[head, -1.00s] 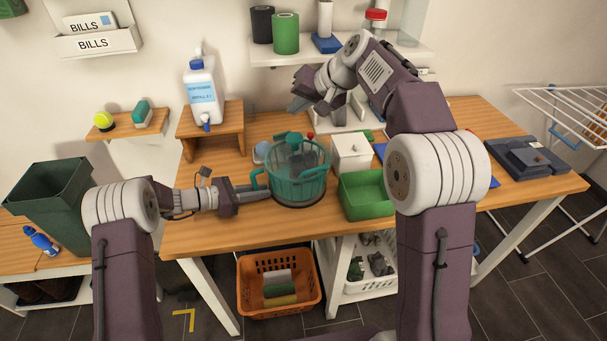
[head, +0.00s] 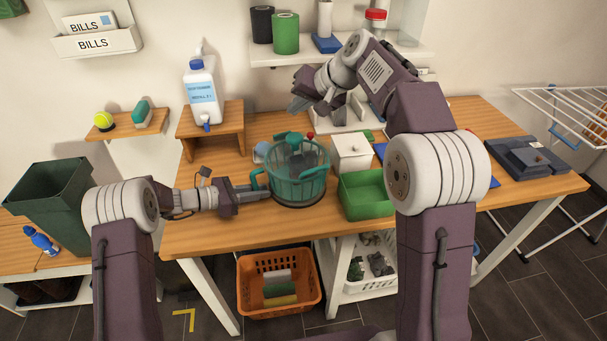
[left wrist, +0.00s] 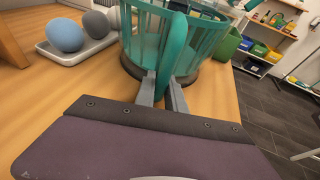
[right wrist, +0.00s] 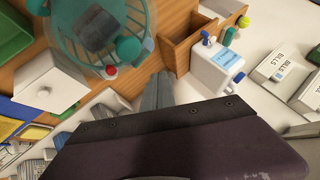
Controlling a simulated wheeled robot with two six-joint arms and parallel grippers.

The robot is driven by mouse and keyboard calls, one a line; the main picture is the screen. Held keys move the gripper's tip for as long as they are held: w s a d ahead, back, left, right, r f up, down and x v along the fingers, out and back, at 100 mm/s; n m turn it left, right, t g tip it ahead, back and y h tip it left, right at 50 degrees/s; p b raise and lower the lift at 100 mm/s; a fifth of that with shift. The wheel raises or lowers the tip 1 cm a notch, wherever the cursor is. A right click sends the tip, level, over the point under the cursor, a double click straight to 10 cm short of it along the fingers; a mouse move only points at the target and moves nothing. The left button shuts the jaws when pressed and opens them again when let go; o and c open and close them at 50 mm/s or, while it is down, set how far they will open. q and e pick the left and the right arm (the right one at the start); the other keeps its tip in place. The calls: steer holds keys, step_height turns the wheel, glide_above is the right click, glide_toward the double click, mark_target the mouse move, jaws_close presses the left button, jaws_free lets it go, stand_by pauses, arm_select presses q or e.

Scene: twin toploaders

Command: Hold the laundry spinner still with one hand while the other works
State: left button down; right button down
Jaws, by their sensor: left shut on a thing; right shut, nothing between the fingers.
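The teal laundry spinner (head: 298,184) stands upright on the wooden table, with a slotted basket and a dark base. A teal crank or knob (head: 290,138) and a red ball (head: 310,135) show at its top. My left gripper (head: 262,191) is shut on the spinner's left side handle; the left wrist view shows this handle (left wrist: 173,45) between the fingers. My right gripper (head: 298,102) is shut and empty, raised above and behind the spinner. In the right wrist view the spinner (right wrist: 95,30) lies to the upper left of the fingers (right wrist: 158,90).
A white lidded box (head: 351,153) and a green bin (head: 366,195) stand close to the spinner's right. A small wooden stand (head: 210,127) with a detergent bottle (head: 203,90) is behind left. Dryer balls (left wrist: 65,34) lie on a tray beside the spinner. The table's front left is clear.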

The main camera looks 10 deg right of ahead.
mark_target(296, 137)
step_height(296, 137, up, 4)
steer(key=shift+f, duration=0.1)
stand_by(0.4)
steer(key=shift+f, duration=4.4)
steer(key=shift+f, duration=0.4)
steer(key=shift+f, duration=1.55)
steer(key=shift+r, duration=1.95)
